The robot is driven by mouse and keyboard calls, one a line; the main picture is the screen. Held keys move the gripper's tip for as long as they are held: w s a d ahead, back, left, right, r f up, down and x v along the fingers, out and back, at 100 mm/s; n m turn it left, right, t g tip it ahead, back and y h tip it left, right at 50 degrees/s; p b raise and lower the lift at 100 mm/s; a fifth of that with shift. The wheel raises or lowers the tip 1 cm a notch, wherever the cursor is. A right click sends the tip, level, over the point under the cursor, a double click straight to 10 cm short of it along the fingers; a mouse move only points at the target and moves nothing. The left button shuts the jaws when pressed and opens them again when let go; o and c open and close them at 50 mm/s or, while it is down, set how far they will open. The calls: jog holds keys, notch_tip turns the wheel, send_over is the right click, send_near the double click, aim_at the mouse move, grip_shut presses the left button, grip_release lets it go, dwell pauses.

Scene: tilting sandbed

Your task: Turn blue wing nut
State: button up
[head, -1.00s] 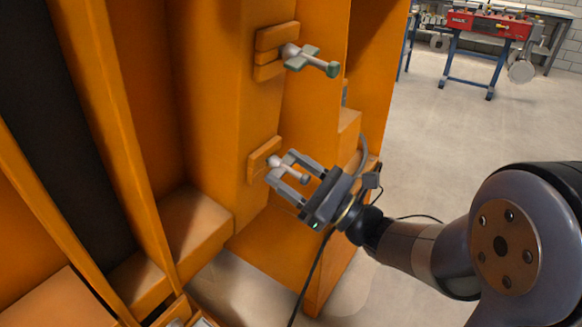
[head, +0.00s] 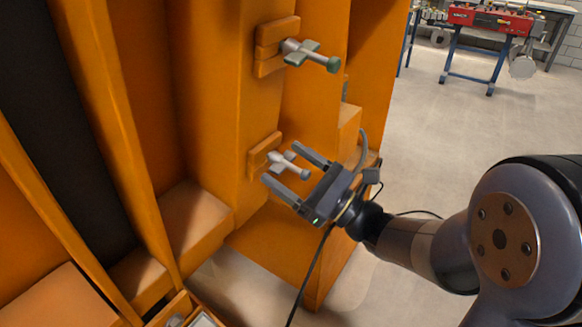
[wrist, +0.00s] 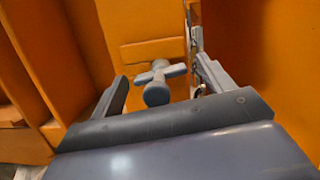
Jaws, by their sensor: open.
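Two wing nuts are mounted on orange blocks on the orange frame. The lower wing nut (head: 283,162) is pale grey in the head view and blue-grey in the wrist view (wrist: 157,88), with two wings and a round-ended stem pointing outward. The upper wing nut (head: 308,53) is grey with a green stem end. Neither looks clearly blue in the head view. My gripper (head: 281,164) is open, with one finger on either side of the lower wing nut. In the wrist view, the nut stands between the open fingers (wrist: 160,72), with gaps visible on both sides.
The orange frame's uprights and ledges (head: 195,215) are close to the left of my gripper. A dark cable (head: 318,262) hangs below it. Open concrete floor (head: 415,150) lies to the right, with a red and blue workbench (head: 487,22) far back.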

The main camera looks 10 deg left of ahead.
jog(key=v, duration=1)
jog(key=shift+d+f, duration=0.15)
jog(key=shift+d, duration=0.2)
jog(key=shift+s, duration=0.15)
jog(key=x, duration=1.1)
jog(key=shift+d, duration=0.15)
